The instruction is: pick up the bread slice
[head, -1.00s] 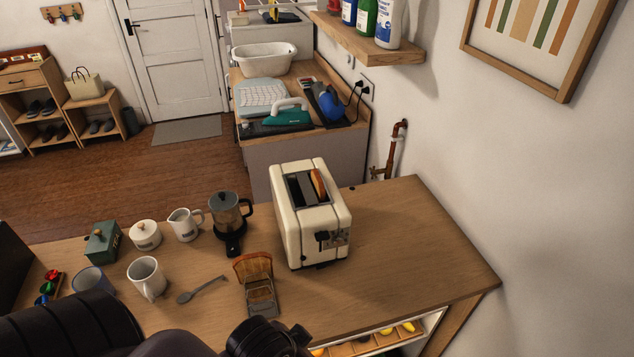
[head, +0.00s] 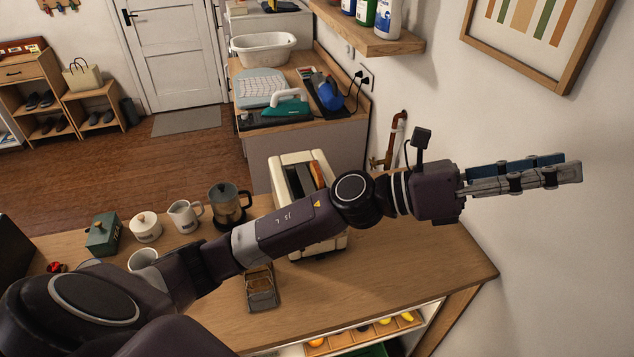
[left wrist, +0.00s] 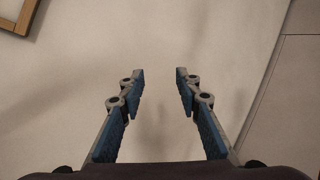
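A browned bread slice (head: 317,174) stands in the right slot of the cream toaster (head: 287,166), its top edge showing. My left forearm crosses in front of the toaster and hides its middle. A grey holder (head: 262,297) stands on the table below my forearm; something brown shows in it, but its upper part is hidden. My left gripper (head: 574,169) is stretched out to the right, in front of the wall and away from the toaster. In the left wrist view its blue-padded fingers (left wrist: 160,73) are apart with nothing between them. My right gripper is out of view.
A kettle-like pot (head: 229,203), a white jug (head: 184,221), a lidded bowl (head: 146,227) and a green box (head: 103,234) stand at the left. The table's right part (head: 420,265) is clear. A wall shelf (head: 368,38) and a picture frame are near the wall.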

